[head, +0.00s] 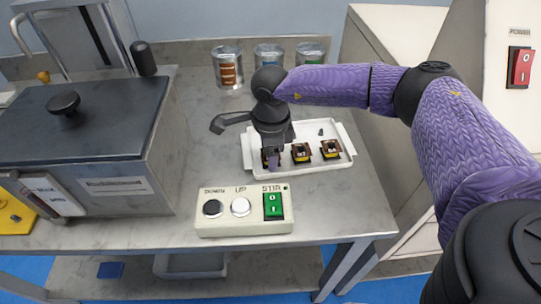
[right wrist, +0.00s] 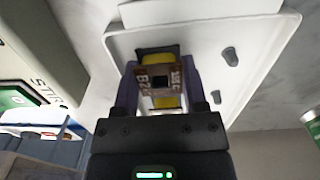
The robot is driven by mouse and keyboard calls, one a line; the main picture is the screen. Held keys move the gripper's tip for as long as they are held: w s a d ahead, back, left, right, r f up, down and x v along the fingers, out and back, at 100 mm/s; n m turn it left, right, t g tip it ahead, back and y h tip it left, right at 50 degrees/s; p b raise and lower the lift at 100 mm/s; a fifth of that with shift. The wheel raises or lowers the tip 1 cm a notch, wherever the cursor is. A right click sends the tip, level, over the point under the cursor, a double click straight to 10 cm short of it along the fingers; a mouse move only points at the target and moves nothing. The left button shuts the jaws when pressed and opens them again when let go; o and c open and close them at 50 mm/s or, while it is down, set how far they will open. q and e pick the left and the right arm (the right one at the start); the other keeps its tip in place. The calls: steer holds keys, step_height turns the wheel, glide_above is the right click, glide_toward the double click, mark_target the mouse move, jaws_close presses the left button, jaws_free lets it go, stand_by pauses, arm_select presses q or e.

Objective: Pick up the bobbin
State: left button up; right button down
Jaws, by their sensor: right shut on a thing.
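Two bobbins, brown with yellow windings, sit in the white tray (head: 318,168): one in the middle (head: 301,152) and one at the right (head: 331,149). My right gripper (head: 273,163) points down over the left part of the tray, shut on a third bobbin, mostly hidden by the fingers. In the right wrist view this bobbin (right wrist: 159,82) shows between the two fingers, with a brown printed flange, a dark square hole and yellow winding. The tray (right wrist: 205,50) is behind it. I cannot tell whether the bobbin is clear of the tray floor. My left gripper is not in view.
A control box (head: 244,222) with buttons and a green switch stands in front of the tray. A lidded grey tank (head: 85,120) is at the left. Several glass jars (head: 227,68) stand behind. Small grey pegs (right wrist: 230,56) show in the tray.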

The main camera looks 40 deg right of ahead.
steer(key=shift+r, duration=0.3)
step_height(320, 180, up, 9)
steer(key=p, duration=0.4)
steer(key=shift+r, duration=0.2)
